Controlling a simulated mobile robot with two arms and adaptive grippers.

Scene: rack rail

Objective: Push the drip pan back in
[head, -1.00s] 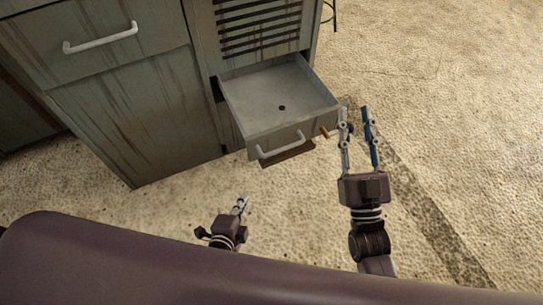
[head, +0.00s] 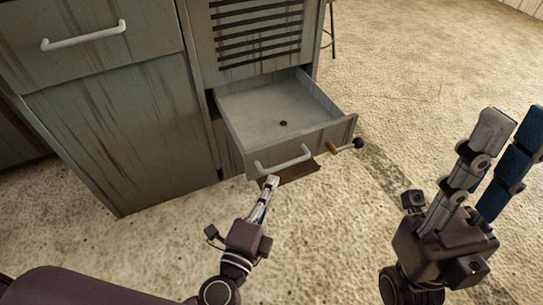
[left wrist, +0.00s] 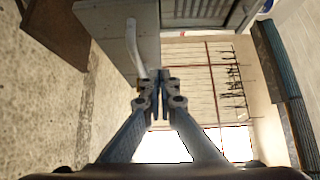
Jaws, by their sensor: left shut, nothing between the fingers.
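The drip pan (head: 265,118) is a grey, open-topped drawer with a small dark hole in its floor. It stands pulled out from the cabinet under a slatted panel. Its front has a pale bar handle (head: 283,163), which also shows in the left wrist view (left wrist: 136,50). My left gripper (head: 271,182) is shut and empty, its tips just below and in front of the handle's left end; I cannot tell whether they touch. It also shows shut in the left wrist view (left wrist: 160,76). My right gripper (head: 515,115) is open and empty, well right of the pan.
A brass lever with a dark knob (head: 357,144) sticks out at the right of the pan's front. A brown plate (head: 293,172) juts out below the pan. The cabinet door (head: 125,135) on the left is closed. The floor to the right is open.

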